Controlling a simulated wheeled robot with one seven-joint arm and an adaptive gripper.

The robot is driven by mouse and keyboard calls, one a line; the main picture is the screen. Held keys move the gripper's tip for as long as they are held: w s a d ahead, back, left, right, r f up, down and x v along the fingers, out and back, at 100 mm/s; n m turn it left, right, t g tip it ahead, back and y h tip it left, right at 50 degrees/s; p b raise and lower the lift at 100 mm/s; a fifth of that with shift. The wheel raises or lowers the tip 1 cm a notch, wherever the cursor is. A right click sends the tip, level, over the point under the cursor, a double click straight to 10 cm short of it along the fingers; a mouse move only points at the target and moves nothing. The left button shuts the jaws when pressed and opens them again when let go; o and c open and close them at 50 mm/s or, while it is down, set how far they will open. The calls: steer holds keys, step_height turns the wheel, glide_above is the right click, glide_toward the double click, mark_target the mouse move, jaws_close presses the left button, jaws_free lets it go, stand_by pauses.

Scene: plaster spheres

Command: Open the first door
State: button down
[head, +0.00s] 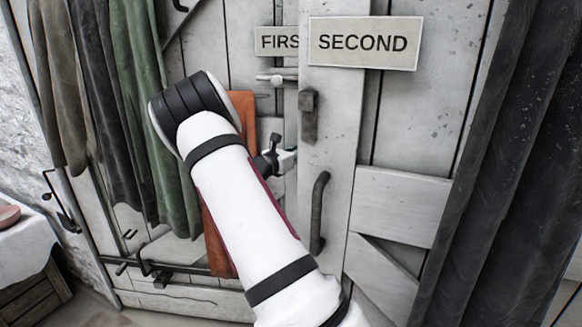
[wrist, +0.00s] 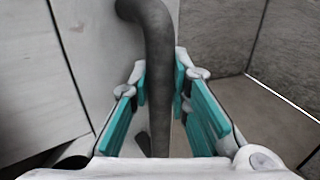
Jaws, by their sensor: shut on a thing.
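The first door (head: 240,60) is weathered white planks with a sign (head: 275,41) reading "FIRS", its end hidden behind the second door's edge. The second door (head: 400,140) bears a "SECOND" sign (head: 364,42) and a dark curved handle (head: 319,212), which is free. My gripper (head: 285,160) shows in the head view beside the second door's edge, its tips partly hidden. In the wrist view its teal pads are shut on a dark bent handle (wrist: 152,30). The held handle is hidden in the head view and appears to be the first door's.
A pale bolt (head: 277,79) and a dark block (head: 308,115) are near the doors' meeting edges. Green and brown garments (head: 145,110) hang at left, and orange cloth (head: 218,245) hangs behind my arm. A dark curtain (head: 500,170) hangs at right. A cloth-covered crate (head: 25,245) stands far left.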

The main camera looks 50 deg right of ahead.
mark_target(288, 143)
steer(key=w+d+n+t+b, duration=0.2)
steer(key=w+d+b, duration=0.4)
steer(key=w+d, duration=0.4)
steer(key=d+t, duration=0.1)
steer(key=d, duration=0.2)
steer(key=shift+f+y, duration=0.2)
steer(key=shift+y, duration=0.2)
steer(key=shift+w, duration=0.1)
steer(key=c, duration=1.5)
jaws_free()
steer(key=shift+d+r, duration=0.1)
steer(key=shift+s, duration=0.2)
steer(key=v, duration=1.2)
